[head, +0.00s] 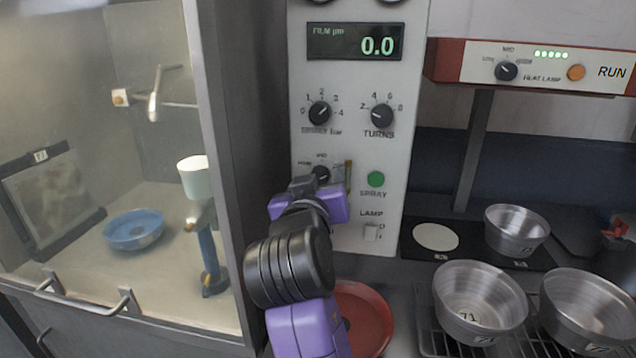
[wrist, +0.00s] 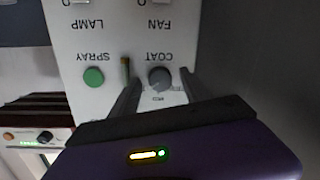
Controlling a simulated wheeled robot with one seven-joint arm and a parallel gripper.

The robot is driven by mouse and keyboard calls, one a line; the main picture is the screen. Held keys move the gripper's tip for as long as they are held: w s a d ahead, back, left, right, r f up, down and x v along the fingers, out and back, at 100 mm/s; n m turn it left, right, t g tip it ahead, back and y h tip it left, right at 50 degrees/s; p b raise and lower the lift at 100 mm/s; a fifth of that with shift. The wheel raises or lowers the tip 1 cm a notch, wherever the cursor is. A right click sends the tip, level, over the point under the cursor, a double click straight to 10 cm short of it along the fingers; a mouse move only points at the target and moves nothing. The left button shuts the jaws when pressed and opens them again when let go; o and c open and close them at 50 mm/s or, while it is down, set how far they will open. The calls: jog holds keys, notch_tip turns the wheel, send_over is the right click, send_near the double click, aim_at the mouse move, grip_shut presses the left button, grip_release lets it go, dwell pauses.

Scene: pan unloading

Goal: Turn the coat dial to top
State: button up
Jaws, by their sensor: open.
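The coat dial (head: 321,173) is a small dark knob on the pale control panel, partly hidden behind my gripper in the head view. A "MID" label shows above it, with another small label at its left. The wrist view is upside down and shows the dial (wrist: 159,78) under the word COAT. Its pointer direction is hard to make out. My gripper (head: 320,187) is open in front of the panel. In the wrist view my gripper (wrist: 158,82) has one finger on each side of the dial; contact is not clear.
A green spray button (head: 376,179) and a thin brass strip (head: 348,176) sit right of the dial. The lamp switch (head: 371,232) is below. Pressure (head: 319,114) and turns (head: 382,116) dials are above. A glass-fronted booth (head: 100,120) stands left; metal pans (head: 480,300) stand right.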

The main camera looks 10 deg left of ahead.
jog(key=s, duration=0.7)
jog(key=shift+s+r+b, duration=0.35)
jog(key=shift+s, duration=0.05)
jog(key=shift+d, duration=0.1)
